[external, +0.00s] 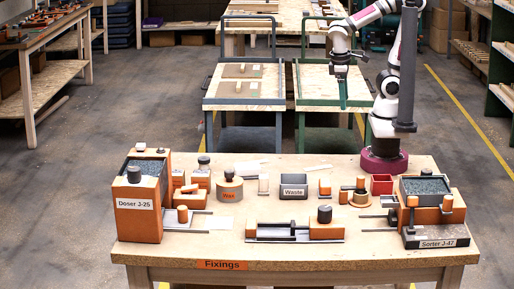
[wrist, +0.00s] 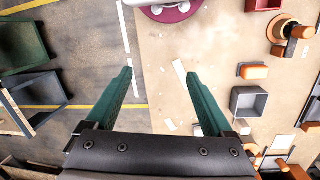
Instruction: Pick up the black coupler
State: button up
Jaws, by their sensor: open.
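My gripper (external: 343,98) hangs high behind the far edge of the table, well away from the things on it. In the wrist view its two teal fingers (wrist: 154,70) are apart with nothing between them. Several dark round pieces could be the black coupler, and I cannot tell which is it: a black cylinder (external: 324,214) on the orange block of the front middle fixture, a dark knob (external: 134,174) on the Doser J-25, and dark caps on the Wax pot (external: 229,173) and on a jar (external: 204,161) behind.
The table (external: 275,259) also holds the grey Waste bin (external: 293,186), which shows in the wrist view (wrist: 235,103), a red box (external: 381,184), the Doser J-25 (external: 138,221) at left and the Sorter J-47 (external: 437,221) at right. Green and grey carts (external: 330,103) stand behind the table.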

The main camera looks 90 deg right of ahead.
jog(key=w+d+n+h, duration=0.4)
jog(key=w+d+n, duration=0.1)
jog(key=w, duration=0.1)
jog(key=n+t, duration=1.3)
jog(key=n, duration=1.5)
send_over(204, 165)
jog(key=s+a, duration=0.2)
jog(key=s, duration=0.8)
jog(key=shift+h, duration=0.3)
notch_tip(204, 165, down, 15)
jog(key=shift+s+r, duration=0.15)
jog(key=shift+r, duration=0.05)
jog(key=x, duration=1.5)
jog(key=shift+w+a+r, duration=0.1)
jog(key=shift+w+a, duration=0.25)
jog(key=shift+w, duration=0.15)
grip_shut()
jog(key=shift+r, duration=0.15)
